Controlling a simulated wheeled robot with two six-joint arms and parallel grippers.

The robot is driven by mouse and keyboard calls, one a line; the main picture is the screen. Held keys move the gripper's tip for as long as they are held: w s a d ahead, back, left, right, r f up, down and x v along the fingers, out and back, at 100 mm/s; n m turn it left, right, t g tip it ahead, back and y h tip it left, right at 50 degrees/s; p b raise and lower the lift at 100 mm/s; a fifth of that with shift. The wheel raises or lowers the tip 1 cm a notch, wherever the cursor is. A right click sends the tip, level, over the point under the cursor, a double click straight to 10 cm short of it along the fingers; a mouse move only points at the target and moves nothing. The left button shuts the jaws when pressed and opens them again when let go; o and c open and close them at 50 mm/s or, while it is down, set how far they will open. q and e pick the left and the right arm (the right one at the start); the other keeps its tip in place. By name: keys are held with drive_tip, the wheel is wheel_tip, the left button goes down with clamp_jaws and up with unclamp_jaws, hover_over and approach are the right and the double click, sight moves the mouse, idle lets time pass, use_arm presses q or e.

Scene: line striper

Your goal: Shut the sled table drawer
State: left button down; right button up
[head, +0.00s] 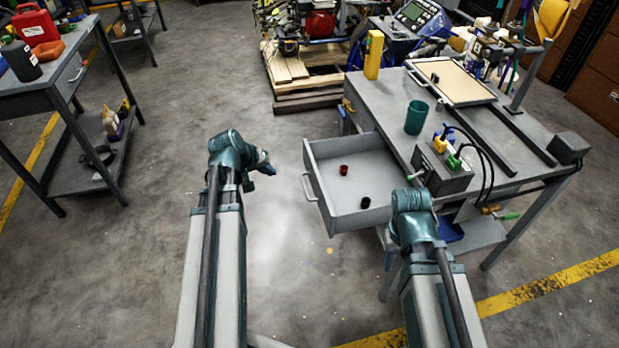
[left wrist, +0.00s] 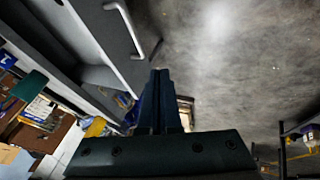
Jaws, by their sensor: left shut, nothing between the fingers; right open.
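The sled table drawer (head: 356,181) is pulled out from the left side of the grey sled table (head: 375,95). Its bar handle (head: 310,187) faces left. A small red cup-like piece and a black one lie inside it. My left gripper (head: 266,164) is shut and empty, left of the handle and apart from it. In the left wrist view its fingers (left wrist: 158,98) are closed together, with the drawer handle (left wrist: 137,32) beyond them at the upper left. My right gripper (head: 418,179) is by the table's near edge, right of the drawer, open, its fingers mostly hidden by the wrist.
A teal cup (head: 415,117) and a grey box with cables (head: 443,168) stand on the table top. Another workbench (head: 62,75) is at the far left. A pallet (head: 300,85) lies behind. The floor left of the drawer is clear.

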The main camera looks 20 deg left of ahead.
use_arm(q)
drive_tip(key=shift+w+a, duration=0.1)
drive_tip(key=w+d+f+b, duration=0.4)
drive_tip(key=w+f+b, duration=0.3)
drive_tip(key=f+b, duration=0.2)
drive_tip(key=shift+w+d, duration=0.2)
drive_tip(key=shift+d, duration=0.2)
drive_tip(key=shift+w+d, duration=0.1)
drive_tip(key=w+d, duration=0.5)
drive_tip(key=d, duration=0.3)
drive_tip(key=w+d, duration=0.5)
drive_tip(key=d, duration=0.3)
drive_tip(key=w+d, duration=0.6)
drive_tip(key=d, duration=0.2)
